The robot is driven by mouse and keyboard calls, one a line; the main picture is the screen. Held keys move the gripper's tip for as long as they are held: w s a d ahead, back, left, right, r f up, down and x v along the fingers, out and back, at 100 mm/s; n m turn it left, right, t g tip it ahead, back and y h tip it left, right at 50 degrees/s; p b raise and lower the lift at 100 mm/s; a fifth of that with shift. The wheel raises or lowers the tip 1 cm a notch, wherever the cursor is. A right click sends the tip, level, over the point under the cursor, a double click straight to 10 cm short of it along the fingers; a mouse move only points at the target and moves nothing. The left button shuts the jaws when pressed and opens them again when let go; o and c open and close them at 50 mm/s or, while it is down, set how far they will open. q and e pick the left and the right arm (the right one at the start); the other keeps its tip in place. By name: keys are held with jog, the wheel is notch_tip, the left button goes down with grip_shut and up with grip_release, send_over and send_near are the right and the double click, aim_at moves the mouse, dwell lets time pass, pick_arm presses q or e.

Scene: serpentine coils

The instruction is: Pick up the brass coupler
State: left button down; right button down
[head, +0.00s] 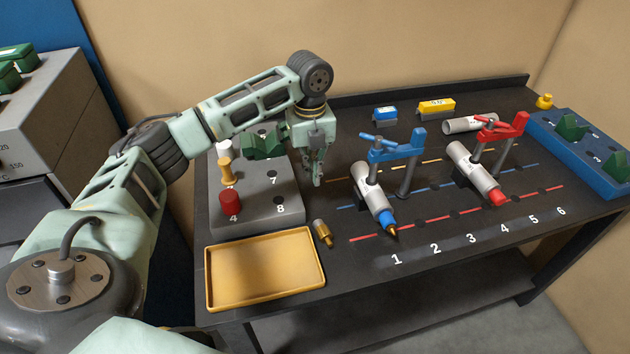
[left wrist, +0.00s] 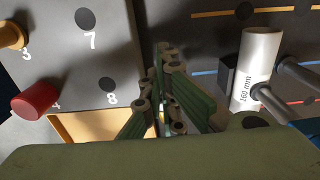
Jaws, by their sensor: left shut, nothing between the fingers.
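The brass coupler (head: 323,233) appears to be the small brass-coloured piece lying on the dark table, just right of the yellow tray's right edge. My left gripper (head: 317,182) points down, farther back than this piece and above the table, apart from it. Its fingers are shut and empty. In the left wrist view the shut fingers (left wrist: 172,122) fill the lower middle, and I cannot make out the brass piece there. My right gripper is in neither view.
The yellow tray (head: 264,305) is empty. A grey numbered block (head: 255,207) with a red cylinder (head: 231,200) stands behind it. Right of the gripper are a blue clamp (head: 396,150), white tubes (head: 367,182) and a red clamp (head: 496,133). A blue block (head: 580,160) stands far right.

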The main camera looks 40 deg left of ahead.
aim_at(314, 213)
pick_arm(q)
jog(key=f, duration=0.3)
jog(key=f+p, duration=0.1)
jog(key=f, duration=0.4)
jog(key=shift+s+f, duration=0.25)
jog(key=shift+f, duration=0.05)
jog(key=s+d+p, duration=0.2)
jog(key=shift+s+d+r, duration=0.15)
jog(key=shift+d+r, duration=0.1)
jog(key=shift+d, duration=0.05)
jog(key=shift+s+d, duration=0.15)
jog(key=shift+s, duration=0.05)
jog(key=shift+f, duration=0.1)
jog(key=shift+d, duration=0.1)
